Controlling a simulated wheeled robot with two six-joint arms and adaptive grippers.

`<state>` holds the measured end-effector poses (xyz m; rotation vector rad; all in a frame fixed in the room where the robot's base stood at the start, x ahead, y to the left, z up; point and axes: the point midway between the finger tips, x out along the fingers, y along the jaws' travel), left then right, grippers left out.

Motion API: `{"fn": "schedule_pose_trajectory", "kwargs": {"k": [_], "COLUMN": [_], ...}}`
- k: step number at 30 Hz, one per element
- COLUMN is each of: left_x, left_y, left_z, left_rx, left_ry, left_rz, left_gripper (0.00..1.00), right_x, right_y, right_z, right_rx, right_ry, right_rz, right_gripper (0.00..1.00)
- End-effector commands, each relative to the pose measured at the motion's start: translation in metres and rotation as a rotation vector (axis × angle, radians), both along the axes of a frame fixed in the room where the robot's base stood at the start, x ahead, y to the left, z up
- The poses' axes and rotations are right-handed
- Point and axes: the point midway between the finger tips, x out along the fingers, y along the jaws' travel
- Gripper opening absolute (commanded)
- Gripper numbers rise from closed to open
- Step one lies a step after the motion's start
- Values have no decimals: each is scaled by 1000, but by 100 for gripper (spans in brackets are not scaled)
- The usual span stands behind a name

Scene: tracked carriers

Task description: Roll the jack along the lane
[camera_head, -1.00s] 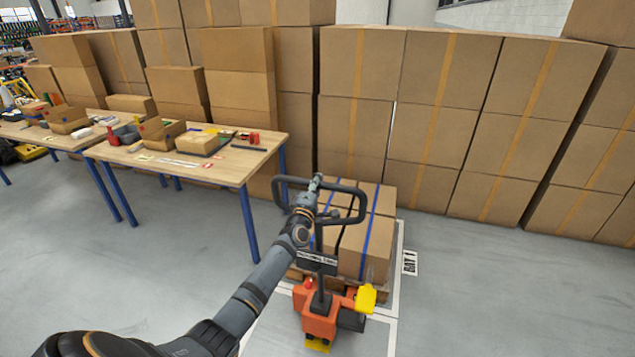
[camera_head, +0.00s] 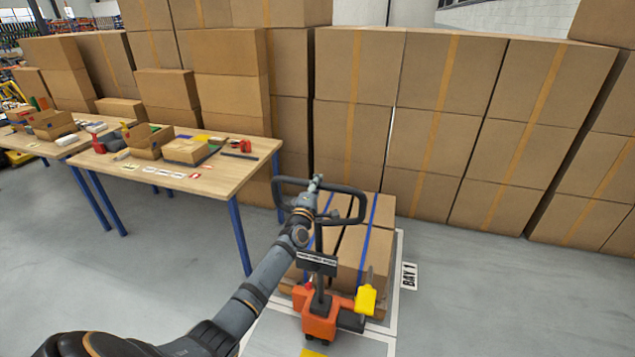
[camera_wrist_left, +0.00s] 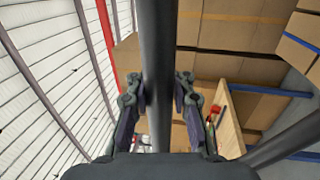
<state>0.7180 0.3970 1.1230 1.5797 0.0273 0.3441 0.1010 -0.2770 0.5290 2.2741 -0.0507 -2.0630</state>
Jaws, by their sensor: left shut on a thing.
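The jack (camera_head: 319,326) is an orange pallet jack with a dark upright tiller and a black loop handle (camera_head: 345,187). It stands at the front of a pallet loaded with brown cartons (camera_head: 376,240) bound by blue straps. My left gripper (camera_head: 316,186) is at the top of the handle loop. In the left wrist view the gripper (camera_wrist_left: 160,105) has a finger on each side of the dark handle bar (camera_wrist_left: 158,50) and is shut on it. The forks are hidden under the load. My right gripper is not in view.
White floor lines and a "BAY 1" sign (camera_head: 409,276) border the pallet. A wooden table (camera_head: 225,176) with boxes and small items stands close on the left. Tall carton stacks (camera_head: 440,115) wall off the back. Grey floor (camera_head: 500,300) is clear at the right.

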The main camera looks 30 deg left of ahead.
Motion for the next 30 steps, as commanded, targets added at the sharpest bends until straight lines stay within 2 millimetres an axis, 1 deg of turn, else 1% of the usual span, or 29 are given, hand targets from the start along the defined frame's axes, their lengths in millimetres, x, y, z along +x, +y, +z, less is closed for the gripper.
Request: {"fn": "schedule_pose_trajectory", "kwargs": {"k": [1, 2, 8, 17, 20, 23, 27, 30], "left_x": [-1, -1, -1, -1, -8, -25, -59, -81], "left_y": [-1, -1, -1, 0, -2, -6, -15, -20], "left_z": [-10, -10, -8, -3, -5, -9, -17, -22], "left_rx": [-5, -5, -4, -1, 0, -1, 0, -1], "left_ry": [18, 18, 14, 6, 6, 7, 9, 10], "left_rz": [-4, -4, -3, -1, -2, -3, -4, -4], "left_gripper": [0, 19, 46, 47, 47, 47, 47, 47], "right_x": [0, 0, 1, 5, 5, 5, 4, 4], "right_y": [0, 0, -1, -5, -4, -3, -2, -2], "right_z": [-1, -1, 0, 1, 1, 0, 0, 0], "right_rx": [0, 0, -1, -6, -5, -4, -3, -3], "right_ry": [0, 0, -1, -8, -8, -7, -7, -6], "right_rz": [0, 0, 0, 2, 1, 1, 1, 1], "right_gripper": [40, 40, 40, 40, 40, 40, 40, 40]}}
